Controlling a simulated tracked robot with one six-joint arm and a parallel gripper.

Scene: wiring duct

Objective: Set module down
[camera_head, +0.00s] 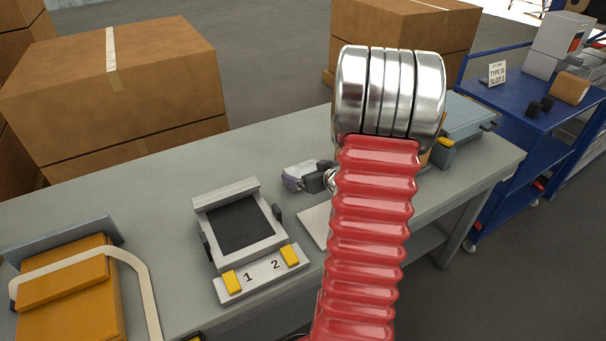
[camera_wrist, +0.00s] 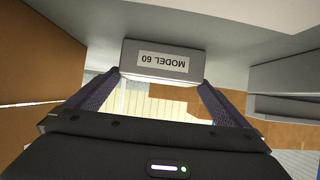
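In the wrist view a pale grey module (camera_wrist: 162,58) bears an upside-down label reading "MODEL 60". My gripper (camera_wrist: 162,82) has its two dark fingers against the module's two sides, shut on it. A grey fixture (camera_head: 262,250) with a dark recess (camera_head: 239,226) stands on the grey bench (camera_head: 165,205). Its front plate has the numbers 1 and 2 and two yellow blocks (camera_head: 232,281). The recess holds no module.
A white plate (camera_head: 314,225) lies beside the fixture. An orange case (camera_head: 70,295) stands at left. A grey-blue case (camera_head: 466,118) is at right. Cardboard boxes (camera_head: 110,90) and a blue cart (camera_head: 535,112) stand beyond.

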